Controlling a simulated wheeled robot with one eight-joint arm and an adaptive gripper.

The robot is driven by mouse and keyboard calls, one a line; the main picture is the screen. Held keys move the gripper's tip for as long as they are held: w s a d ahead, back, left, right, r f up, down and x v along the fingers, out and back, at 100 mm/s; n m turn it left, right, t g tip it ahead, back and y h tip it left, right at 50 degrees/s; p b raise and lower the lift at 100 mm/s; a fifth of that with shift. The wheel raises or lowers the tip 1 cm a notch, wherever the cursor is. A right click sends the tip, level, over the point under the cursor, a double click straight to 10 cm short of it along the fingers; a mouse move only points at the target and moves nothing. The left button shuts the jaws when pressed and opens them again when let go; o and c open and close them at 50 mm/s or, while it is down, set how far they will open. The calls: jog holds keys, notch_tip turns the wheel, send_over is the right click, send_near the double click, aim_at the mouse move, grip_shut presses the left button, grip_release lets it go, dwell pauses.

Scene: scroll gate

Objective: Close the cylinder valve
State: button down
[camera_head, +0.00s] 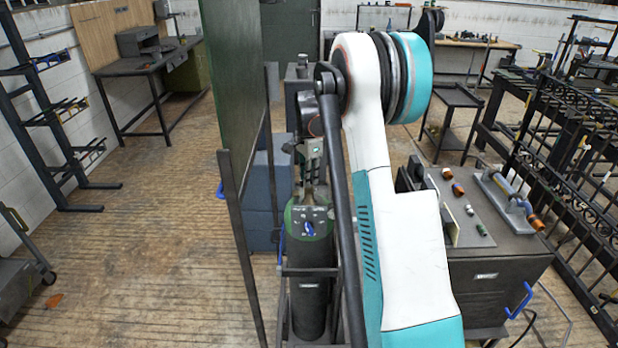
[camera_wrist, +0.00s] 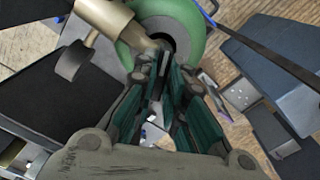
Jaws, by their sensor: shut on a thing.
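The gas cylinder (camera_head: 309,300) stands upright in a dark frame in the head view, dark below with a green shoulder. Its green top (camera_wrist: 198,48) shows at the upper middle of the wrist view. The brass valve (camera_wrist: 112,22) stands out from it, with a side piece (camera_wrist: 76,60) pointing down-left. My gripper (camera_wrist: 165,62) has its green-padded fingers close together at the near end of the valve, shut on a part of it. The fingers hide most of that part. In the head view my gripper (camera_head: 312,170) is above the cylinder, partly hidden by my arm.
A tall green panel (camera_head: 235,80) on dark posts stands just left of the cylinder. Blue boxes (camera_head: 262,190) are behind it. A dark cabinet (camera_head: 490,285) with tools on top stands close on the right. Open wooden floor (camera_head: 140,240) lies to the left.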

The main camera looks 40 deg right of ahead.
jog(key=m, duration=0.5)
jog(key=shift+r+m, duration=0.1)
jog(key=shift+m, duration=0.3)
dwell(0.4)
jog(key=c, duration=1.7)
grip_release()
jog(key=shift+o, duration=0.2)
notch_tip(320, 180, up, 12)
